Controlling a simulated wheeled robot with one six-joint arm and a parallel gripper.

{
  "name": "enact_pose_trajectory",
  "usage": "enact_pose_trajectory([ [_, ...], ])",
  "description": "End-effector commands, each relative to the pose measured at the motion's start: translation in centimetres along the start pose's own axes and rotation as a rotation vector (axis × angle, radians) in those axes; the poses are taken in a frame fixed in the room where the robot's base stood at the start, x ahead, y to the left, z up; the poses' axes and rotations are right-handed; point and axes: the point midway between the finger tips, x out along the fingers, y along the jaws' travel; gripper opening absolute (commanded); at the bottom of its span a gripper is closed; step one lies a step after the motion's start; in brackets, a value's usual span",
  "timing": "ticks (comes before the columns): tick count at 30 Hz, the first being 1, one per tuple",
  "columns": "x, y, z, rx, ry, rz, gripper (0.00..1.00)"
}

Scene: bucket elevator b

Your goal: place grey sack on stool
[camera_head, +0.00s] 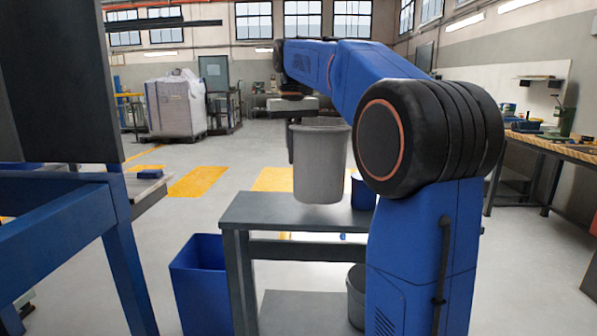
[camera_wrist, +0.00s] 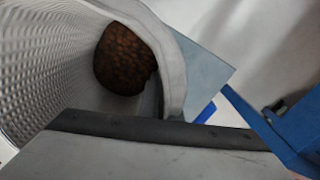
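The grey sack (camera_head: 320,168), a light grey bucket-shaped container, is upright over the grey stool-like bench (camera_head: 262,212). Whether its base touches the top cannot be told. My gripper (camera_head: 291,130) is at the sack's rim on the left and appears shut on its wall; the far finger is hidden. In the wrist view the sack's ribbed inside (camera_wrist: 50,70) fills the left, with a brown rounded lump (camera_wrist: 125,58) in it. The rim runs down to the dark edge of my gripper (camera_wrist: 160,130).
A blue cup (camera_head: 362,193) stands on the bench, partly behind my arm. A blue bin (camera_head: 200,285) is at the bench's left, and a grey bucket (camera_head: 356,295) is below. A blue frame (camera_head: 70,225) is at left, a workbench (camera_head: 550,145) at right.

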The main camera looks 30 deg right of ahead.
Motion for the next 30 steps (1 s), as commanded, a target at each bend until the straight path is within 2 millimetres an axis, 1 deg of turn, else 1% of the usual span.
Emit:
enact_pose_trajectory([
  [4,1.2,0.0,0.0,0.000,-0.002,0.000,0.00],
  [9,3.5,-0.1,0.0,0.000,-0.002,0.000,0.00],
  [12,4.2,-0.1,0.0,0.000,0.000,0.000,0.00],
  [24,4.7,-0.1,0.0,0.000,0.000,0.000,0.00],
  [25,4.7,-0.1,0.0,0.000,-0.001,0.000,0.09],
  [27,4.7,-0.1,0.0,0.000,0.000,0.000,0.23],
  [30,4.7,-0.1,0.0,0.000,0.000,0.000,0.23],
])
